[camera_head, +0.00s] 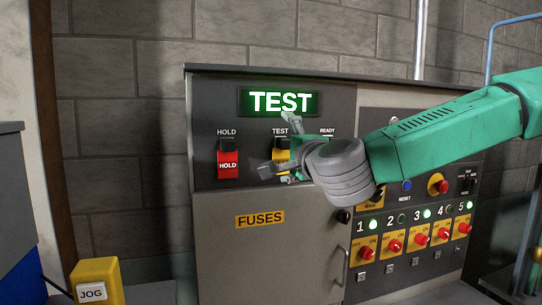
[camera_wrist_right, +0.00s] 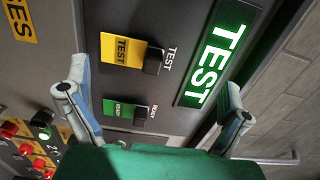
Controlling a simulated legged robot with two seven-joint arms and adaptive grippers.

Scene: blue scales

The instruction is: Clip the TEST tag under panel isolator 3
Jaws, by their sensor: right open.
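The yellow TEST tag (camera_head: 281,150) hangs from a black clip below the TEST label on the panel. In the right wrist view the TEST tag (camera_wrist_right: 122,50) and the green READY tag (camera_wrist_right: 118,108) hang side by side. My right gripper (camera_head: 277,147) is open in front of these tags and partly hides them. In the wrist view its fingers (camera_wrist_right: 153,108) are spread wide, with nothing held between them. Panel isolator 3 (camera_head: 420,240) is a red knob on a yellow plate, lower right. A small grey holder (camera_head: 415,262) sits under it. My left gripper is out of view.
A red HOLD tag (camera_head: 228,163) hangs at left. The lit TEST display (camera_head: 280,102) is above. The FUSES door (camera_head: 262,250) has a protruding handle (camera_head: 341,265). Other isolators flank number 3. A yellow JOG box (camera_head: 97,280) stands lower left.

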